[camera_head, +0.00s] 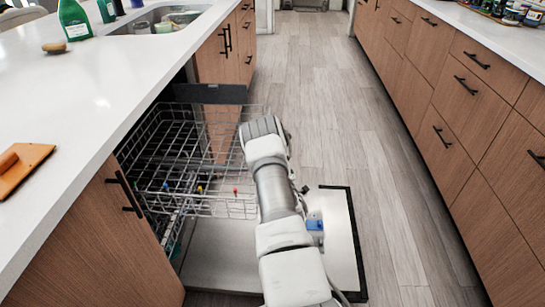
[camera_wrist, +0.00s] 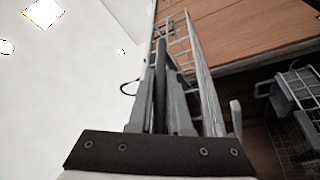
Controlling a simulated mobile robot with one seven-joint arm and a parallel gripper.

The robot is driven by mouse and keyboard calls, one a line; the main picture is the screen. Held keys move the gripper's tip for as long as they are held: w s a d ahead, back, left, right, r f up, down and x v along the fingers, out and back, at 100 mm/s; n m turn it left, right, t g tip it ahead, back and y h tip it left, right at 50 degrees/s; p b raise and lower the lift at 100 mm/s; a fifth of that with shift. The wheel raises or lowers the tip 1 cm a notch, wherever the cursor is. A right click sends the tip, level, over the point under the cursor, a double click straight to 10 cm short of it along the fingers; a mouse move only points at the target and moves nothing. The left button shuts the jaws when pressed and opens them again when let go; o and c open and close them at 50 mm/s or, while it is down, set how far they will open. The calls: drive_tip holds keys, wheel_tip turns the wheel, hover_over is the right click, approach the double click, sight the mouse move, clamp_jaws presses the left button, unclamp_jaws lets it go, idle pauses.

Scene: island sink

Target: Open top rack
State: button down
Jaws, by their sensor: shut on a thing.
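The dishwasher under the island is open, its door (camera_head: 338,235) lowered flat near the floor. The top rack (camera_head: 165,150), a grey wire basket, stands out from the cabinet above the door. My arm reaches over the door to the rack's outer right side. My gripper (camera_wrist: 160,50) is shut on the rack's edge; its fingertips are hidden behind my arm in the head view. In the wrist view the rack's wires (camera_wrist: 207,88) run beside and beyond the fingers. The exact grip point is unclear.
The island's white countertop (camera_head: 90,95) overhangs on the left, with a sink (camera_head: 160,20), a green bottle (camera_head: 74,20) and a cutting board (camera_head: 22,165). Wooden drawers (camera_head: 470,110) line the right. The floor aisle (camera_head: 340,100) between is clear.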

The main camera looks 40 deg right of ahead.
drive_tip(key=shift+a, duration=0.1)
drive_tip(key=c, duration=1.1)
unclamp_jaws()
drive_tip(key=shift+p+v, duration=0.85)
drive_tip(key=shift+v, duration=7.9)
drive_tip(key=shift+w, duration=0.15)
